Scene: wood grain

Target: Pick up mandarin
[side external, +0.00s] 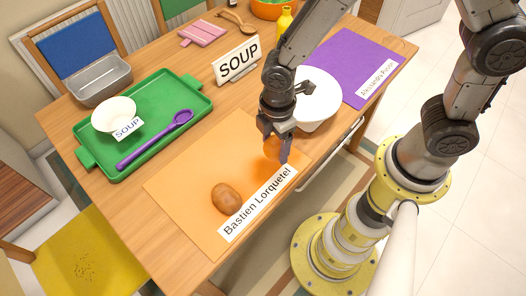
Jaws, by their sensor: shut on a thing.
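The mandarin (271,148) is an orange round fruit, partly hidden by my gripper. My gripper (274,150) points down and is shut on the mandarin, near the right side of the orange mat (185,185). I cannot tell whether the mandarin touches the mat. A brown potato-like item (226,198) lies on the same mat, to the lower left of my gripper.
A white bowl (318,108) stands close behind my gripper, by the purple mat (345,62). A green tray (160,92) holds a small bowl (113,115) and a purple spoon (160,138). A SOUP sign (238,63) stands behind. The orange mat's left part is clear.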

